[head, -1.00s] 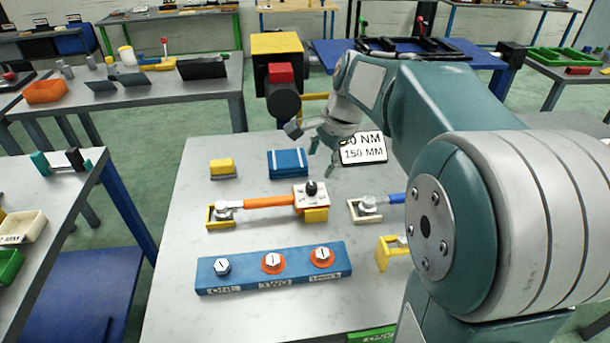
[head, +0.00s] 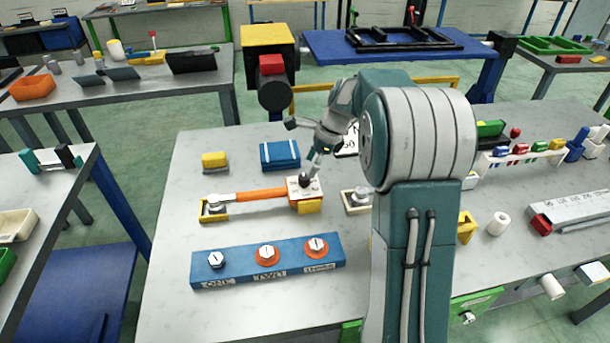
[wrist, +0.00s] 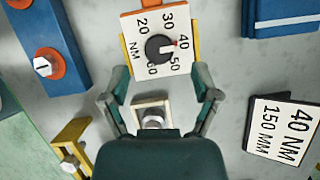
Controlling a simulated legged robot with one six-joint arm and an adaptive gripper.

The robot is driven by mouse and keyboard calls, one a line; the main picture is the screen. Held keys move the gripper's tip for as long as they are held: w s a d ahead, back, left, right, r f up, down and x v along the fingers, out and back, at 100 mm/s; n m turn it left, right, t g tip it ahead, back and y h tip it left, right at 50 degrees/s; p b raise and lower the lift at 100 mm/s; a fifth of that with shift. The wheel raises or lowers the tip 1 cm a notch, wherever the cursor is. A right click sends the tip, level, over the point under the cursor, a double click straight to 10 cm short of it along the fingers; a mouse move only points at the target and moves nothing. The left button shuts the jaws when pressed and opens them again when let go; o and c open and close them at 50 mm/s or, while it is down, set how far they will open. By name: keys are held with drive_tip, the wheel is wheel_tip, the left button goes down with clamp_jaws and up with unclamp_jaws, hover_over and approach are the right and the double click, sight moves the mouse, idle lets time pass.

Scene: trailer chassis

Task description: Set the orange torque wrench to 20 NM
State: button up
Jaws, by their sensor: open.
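The orange torque wrench (head: 262,195) lies on the grey table, its head in a yellow cradle at the left. Its white dial box (head: 304,190) sits at the right end on a yellow support. In the wrist view the dial face (wrist: 137,45) shows 20, 30, 40, 50, 60 and NM. The black knob (wrist: 158,48) has a red pointer aimed right, near 40 on the side of 50. My gripper (wrist: 160,92) is open and empty, its fingertips near the dial box's edge. In the head view my gripper (head: 312,168) is just above the box, touching cannot be told.
A blue block with several bolts (head: 268,262) lies in front. A blue case (head: 280,154) and a yellow block (head: 214,161) stand behind. A sign reading 40 NM, 150 MM (wrist: 284,130) is at the right. A pale cradle (head: 357,201) sits right of the dial.

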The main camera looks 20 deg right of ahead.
sight(304, 177)
drive_tip(key=shift+x, duration=2.05)
clamp_jaws()
